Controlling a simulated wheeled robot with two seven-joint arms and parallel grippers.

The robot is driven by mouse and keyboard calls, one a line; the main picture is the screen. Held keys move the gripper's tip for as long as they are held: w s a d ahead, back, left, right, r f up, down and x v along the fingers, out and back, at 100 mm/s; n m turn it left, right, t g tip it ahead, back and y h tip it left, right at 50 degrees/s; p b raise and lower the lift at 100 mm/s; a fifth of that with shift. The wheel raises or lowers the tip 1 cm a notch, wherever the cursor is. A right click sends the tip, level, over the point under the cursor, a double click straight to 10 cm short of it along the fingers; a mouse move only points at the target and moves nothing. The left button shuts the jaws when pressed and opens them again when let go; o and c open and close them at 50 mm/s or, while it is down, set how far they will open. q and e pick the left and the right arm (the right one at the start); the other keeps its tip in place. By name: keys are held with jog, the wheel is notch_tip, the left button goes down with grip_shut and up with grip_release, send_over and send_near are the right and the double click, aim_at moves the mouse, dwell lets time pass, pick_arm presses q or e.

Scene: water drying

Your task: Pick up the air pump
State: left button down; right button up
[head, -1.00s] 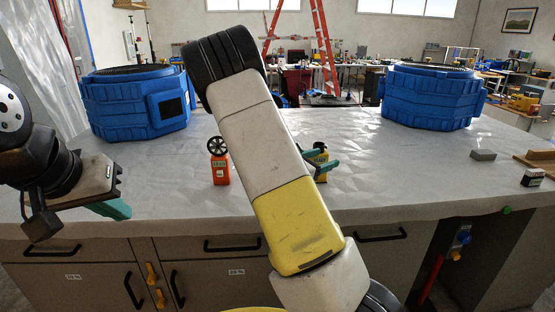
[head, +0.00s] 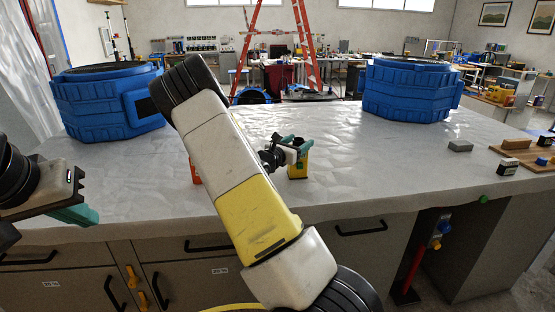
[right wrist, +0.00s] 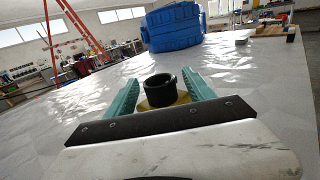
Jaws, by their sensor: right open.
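A small yellow object (head: 298,171), probably the air pump, stands upright on the white-covered table just right of my right arm. My right gripper (head: 294,142) is at its top with teal fingers apart. In the right wrist view its round black top (right wrist: 159,92) lies between the open fingers (right wrist: 160,79), with yellow showing below. I cannot tell whether either finger touches it. A small orange object (head: 195,173) is mostly hidden behind my right arm. My left gripper (head: 76,208) is at the table's front left, apart from both; its jaw opening is not clear.
Two large blue ribbed containers (head: 107,103) (head: 411,91) stand at the table's back left and back right. A grey block (head: 460,146), small dark-and-white items (head: 508,167) and a wooden board (head: 520,157) lie at the right. The table right of the yellow object is clear.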

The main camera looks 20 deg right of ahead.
grip_shut()
jog(key=shift+r, duration=0.15)
dwell(0.4)
